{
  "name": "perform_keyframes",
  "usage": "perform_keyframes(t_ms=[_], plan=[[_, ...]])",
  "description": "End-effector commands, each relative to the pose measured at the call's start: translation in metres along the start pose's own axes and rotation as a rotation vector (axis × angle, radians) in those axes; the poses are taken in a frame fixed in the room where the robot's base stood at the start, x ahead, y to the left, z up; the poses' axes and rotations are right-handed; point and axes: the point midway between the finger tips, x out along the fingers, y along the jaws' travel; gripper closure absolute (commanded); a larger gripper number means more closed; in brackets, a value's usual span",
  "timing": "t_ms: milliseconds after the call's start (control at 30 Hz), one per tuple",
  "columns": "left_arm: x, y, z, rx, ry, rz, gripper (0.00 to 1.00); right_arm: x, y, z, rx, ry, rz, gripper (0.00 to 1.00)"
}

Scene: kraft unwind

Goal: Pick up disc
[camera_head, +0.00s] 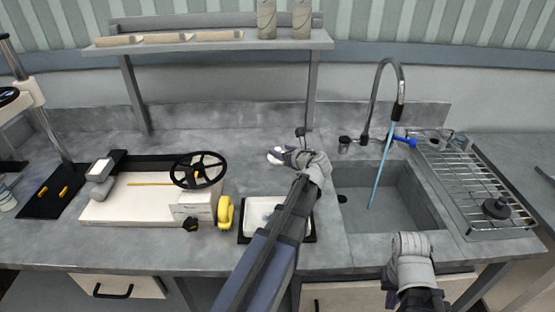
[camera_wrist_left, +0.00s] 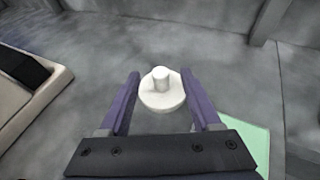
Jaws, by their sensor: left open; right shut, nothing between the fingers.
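A round white disc (camera_wrist_left: 161,97) with a short upright knob lies flat on the grey counter in the left wrist view. My left gripper (camera_wrist_left: 161,84) is open, with one purple finger on each side of the disc and a gap to both. In the head view my left gripper (camera_head: 279,154) is at the middle of the counter, left of the sink. The disc there is a small white patch (camera_head: 273,159), partly covered by the fingers. The wrist of my right arm shows at lower right, in front of the sink; its fingers are not visible.
A white-topped tray (camera_head: 245,232) lies beneath my left forearm. A machine with a black handwheel (camera_head: 198,169) and a yellow part (camera_head: 225,212) stands to its left. The sink (camera_head: 384,200) and a wire rack (camera_head: 470,180) with a black round item (camera_head: 496,208) are right. A shelf (camera_head: 210,45) stands behind.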

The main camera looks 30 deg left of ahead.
Motion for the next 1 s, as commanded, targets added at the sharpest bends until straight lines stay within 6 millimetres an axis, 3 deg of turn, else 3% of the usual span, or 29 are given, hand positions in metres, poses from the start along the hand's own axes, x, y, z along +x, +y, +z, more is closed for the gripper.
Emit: perform_keyframes(t_ms=[100,367,700,900,1000], plan=[[0.014,0.0,-0.002,-0.001,0.0,0.002,0.36,0.007,-0.001,0.0,0.0,0.0,0.0,1.0],[0.024,0.0,-0.004,0.0,0.0,0.002,0.36,0.013,-0.001,-0.001,0.0,0.0,0.0,1.0],[0.066,-0.001,-0.007,-0.001,0.0,0.002,0.36,0.032,-0.003,-0.002,-0.001,0.0,0.0,1.0],[0.066,0.0,-0.006,0.0,0.0,0.001,0.36,0.031,-0.003,-0.002,-0.001,0.0,0.0,1.0],[0.066,0.0,-0.006,0.0,0.0,0.001,0.45,0.031,-0.003,-0.002,0.0,0.0,0.0,1.0]])
